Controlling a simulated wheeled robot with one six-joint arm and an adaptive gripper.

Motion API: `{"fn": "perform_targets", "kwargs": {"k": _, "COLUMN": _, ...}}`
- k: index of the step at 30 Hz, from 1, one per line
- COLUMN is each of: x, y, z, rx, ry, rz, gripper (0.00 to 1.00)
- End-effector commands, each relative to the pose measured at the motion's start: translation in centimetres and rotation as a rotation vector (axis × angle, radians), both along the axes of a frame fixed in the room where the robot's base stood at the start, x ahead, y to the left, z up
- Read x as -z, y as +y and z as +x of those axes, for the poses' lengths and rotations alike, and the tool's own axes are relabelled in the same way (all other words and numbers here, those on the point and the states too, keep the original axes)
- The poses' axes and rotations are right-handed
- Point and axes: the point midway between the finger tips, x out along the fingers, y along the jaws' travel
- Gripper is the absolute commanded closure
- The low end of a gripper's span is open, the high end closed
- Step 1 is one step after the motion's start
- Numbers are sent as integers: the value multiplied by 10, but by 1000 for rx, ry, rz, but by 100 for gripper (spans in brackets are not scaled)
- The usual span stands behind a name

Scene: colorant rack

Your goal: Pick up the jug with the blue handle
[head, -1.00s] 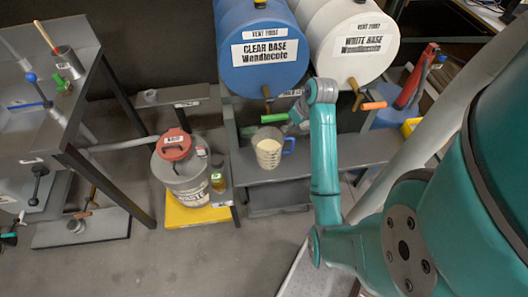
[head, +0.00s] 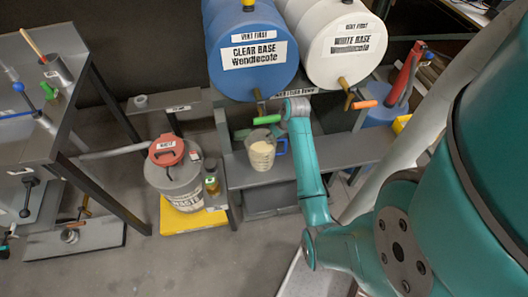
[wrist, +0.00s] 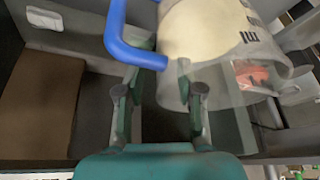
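The jug (head: 262,154) is clear, with cream contents and a blue handle (head: 282,147) on its right side. It stands upright on the grey shelf under the drums. In the wrist view the jug (wrist: 225,50) fills the upper right, and its blue handle (wrist: 120,35) curves down to the left. My gripper (wrist: 166,60) has its two fingers apart, with the handle's lower end between or just beyond the tips. Contact cannot be told. In the head view my gripper (head: 281,131) is mostly hidden by the wrist, at the handle's upper right.
A blue drum (head: 250,75) and a white drum (head: 340,30) with taps hang above the jug. A green tap grip (head: 267,120) is just above it. A waste can (head: 175,180) with a red lid stands to the left. The shelf (head: 340,152) right of the jug is clear.

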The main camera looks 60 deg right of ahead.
Motion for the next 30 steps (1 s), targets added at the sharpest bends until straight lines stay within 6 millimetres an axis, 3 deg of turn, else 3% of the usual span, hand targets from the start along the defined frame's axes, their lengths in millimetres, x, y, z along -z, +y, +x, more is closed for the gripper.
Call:
{"fn": "perform_targets", "kwargs": {"k": 7, "x": 1, "y": 0, "z": 1, "rx": 0, "ry": -1, "rz": -1, "gripper": 63}}
{"fn": "perform_targets", "kwargs": {"k": 12, "x": 1, "y": -1, "z": 1, "rx": 0, "ry": -1, "rz": -1, "gripper": 100}}
{"fn": "perform_targets", "kwargs": {"k": 30, "x": -1, "y": -1, "z": 2, "rx": 1, "ry": -2, "rz": -2, "gripper": 100}}
